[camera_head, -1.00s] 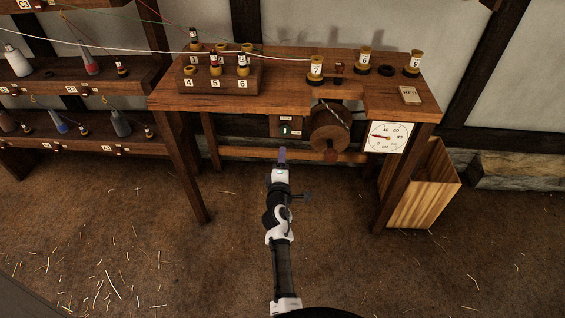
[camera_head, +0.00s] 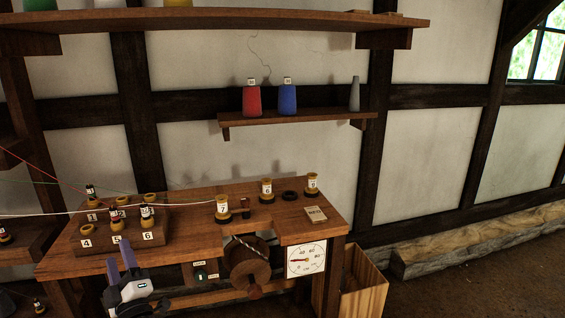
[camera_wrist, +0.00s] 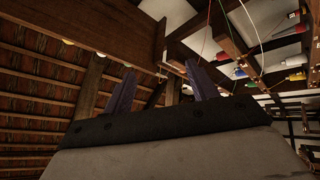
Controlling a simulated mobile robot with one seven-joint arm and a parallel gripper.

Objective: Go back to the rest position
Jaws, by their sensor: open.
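My gripper (camera_head: 121,262) is in the lower left of the head view, in front of the bench's front left part. Its two purple fingers point up and stand apart, with nothing seen between them. In the wrist view the fingers of my gripper (camera_wrist: 161,88) also stand apart and empty, with roof beams and coloured cones beyond. Whether the gripper touches the bench cannot be told, but it seems to be in front of it.
The wooden bench (camera_head: 187,207) carries a numbered spool rack (camera_head: 75,245), spools 7 (camera_head: 222,210), 6 (camera_head: 266,190) and another, and a small sign (camera_head: 316,214). A dial (camera_head: 306,260) and wooden reel (camera_head: 247,262) are at its front. A bin (camera_head: 363,290) stands right. Threads cross left.

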